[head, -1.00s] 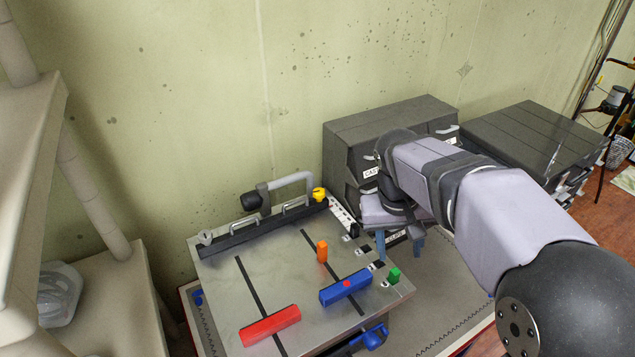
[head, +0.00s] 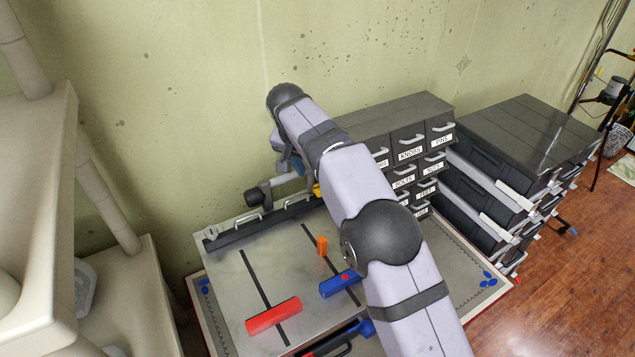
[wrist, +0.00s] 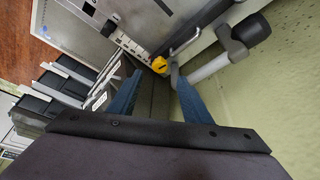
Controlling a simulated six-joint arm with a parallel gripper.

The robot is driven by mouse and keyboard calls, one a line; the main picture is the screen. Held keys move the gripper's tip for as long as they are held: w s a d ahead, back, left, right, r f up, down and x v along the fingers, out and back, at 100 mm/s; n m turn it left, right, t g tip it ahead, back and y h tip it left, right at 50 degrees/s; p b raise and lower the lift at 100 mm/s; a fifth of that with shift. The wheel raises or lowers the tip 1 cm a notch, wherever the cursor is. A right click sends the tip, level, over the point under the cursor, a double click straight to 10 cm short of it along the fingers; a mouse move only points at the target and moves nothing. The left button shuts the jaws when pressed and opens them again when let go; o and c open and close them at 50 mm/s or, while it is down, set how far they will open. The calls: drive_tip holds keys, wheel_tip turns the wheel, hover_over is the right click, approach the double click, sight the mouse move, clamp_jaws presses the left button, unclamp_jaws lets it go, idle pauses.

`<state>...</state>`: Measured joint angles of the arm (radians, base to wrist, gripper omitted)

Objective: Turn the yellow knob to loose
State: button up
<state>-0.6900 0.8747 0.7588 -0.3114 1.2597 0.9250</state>
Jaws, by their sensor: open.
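The yellow knob (head: 316,189) sits at the right end of the dark rail along the back of the metal board (head: 285,262). My arm hides most of it in the head view. In the wrist view the yellow knob (wrist: 159,65) shows clearly, just beyond the gap between my fingertips. My gripper (wrist: 160,77) is open, with two blue fingers spread apart and nothing between them. In the head view my gripper (head: 290,160) is up near the wall, above the back rail and partly hidden by my arm. I cannot read the knob's setting.
On the board are a red block (head: 273,315), an orange peg (head: 322,246) and a blue block (head: 338,284). A grey tube handle (head: 285,180) rises behind the rail. Labelled drawer cabinets (head: 410,125) stand to the right. The green wall is close behind.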

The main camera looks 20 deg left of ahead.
drive_tip(key=shift+p+x, duration=1.4)
drive_tip(key=shift+x, duration=2.2)
drive_tip(key=shift+c, duration=0.2)
drive_tip(key=shift+f, duration=0.1)
drive_tip(key=c, duration=1)
